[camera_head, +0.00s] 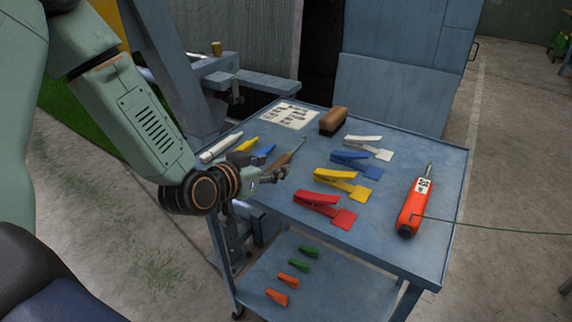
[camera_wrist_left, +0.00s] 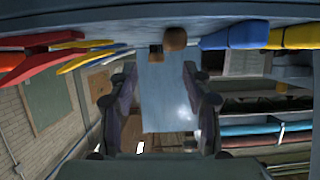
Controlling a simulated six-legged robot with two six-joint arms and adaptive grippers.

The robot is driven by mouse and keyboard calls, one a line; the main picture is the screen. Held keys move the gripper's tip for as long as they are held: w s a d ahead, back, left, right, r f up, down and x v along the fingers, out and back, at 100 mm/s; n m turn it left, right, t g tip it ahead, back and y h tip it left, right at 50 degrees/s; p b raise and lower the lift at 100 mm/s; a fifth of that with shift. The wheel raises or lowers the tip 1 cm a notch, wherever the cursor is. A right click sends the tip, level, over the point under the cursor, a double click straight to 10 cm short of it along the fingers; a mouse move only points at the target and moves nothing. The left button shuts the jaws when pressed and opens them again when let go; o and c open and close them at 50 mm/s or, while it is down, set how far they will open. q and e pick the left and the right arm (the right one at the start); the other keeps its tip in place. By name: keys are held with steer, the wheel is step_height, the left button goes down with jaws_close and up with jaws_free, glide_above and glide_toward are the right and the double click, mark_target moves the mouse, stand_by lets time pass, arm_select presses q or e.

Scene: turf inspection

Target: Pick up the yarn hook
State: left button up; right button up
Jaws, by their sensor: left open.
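The yarn hook (camera_head: 286,158) lies on the blue cart top with its brown handle toward my left gripper and its thin tip pointing away. My left gripper (camera_head: 270,178) is open and empty at the cart's left edge, close to the handle end and partly hiding it. In the left wrist view, which is upside down, the handle's round brown end (camera_wrist_left: 175,39) appears above the gap between the spread fingers (camera_wrist_left: 160,105), apart from them. My right gripper is not in view.
White, yellow and blue markers (camera_head: 264,151) lie left of the hook. Red (camera_head: 318,198), yellow, blue and white clips lie to its right. A brush (camera_head: 333,120) and printed sheet (camera_head: 289,115) are behind. An orange tool (camera_head: 415,208) lies far right.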

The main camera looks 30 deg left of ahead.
mark_target(279, 161)
arm_select(q)
steer(key=shift+w+a+f+b, duration=0.3)
steer(key=shift+w+a+f, duration=0.75)
steer(key=shift+a, duration=0.15)
steer(key=w, duration=0.1)
steer(key=w+d, duration=0.1)
steer(key=w+d+b, duration=0.1)
steer(key=shift+d+f, duration=0.2)
steer(key=shift+f, duration=0.05)
steer(key=shift+w+a+f, duration=0.1)
steer(key=shift+a+f, duration=0.05)
steer(key=shift+a, duration=0.3)
steer(key=shift+w+a+f, duration=0.1)
steer(key=shift+a+f, duration=0.05)
steer(key=shift+a, duration=0.25)
steer(key=shift+d+r, duration=0.25)
steer(key=shift+d, duration=0.45)
steer(key=c, duration=0.5)
steer(key=shift+a+f, duration=0.2)
steer(key=shift+a, duration=0.3)
steer(key=c, duration=0.4)
jaws_close()
steer(key=shift+d+r, duration=0.1)
steer(key=shift+d, duration=0.25)
steer(key=shift+a, duration=0.1)
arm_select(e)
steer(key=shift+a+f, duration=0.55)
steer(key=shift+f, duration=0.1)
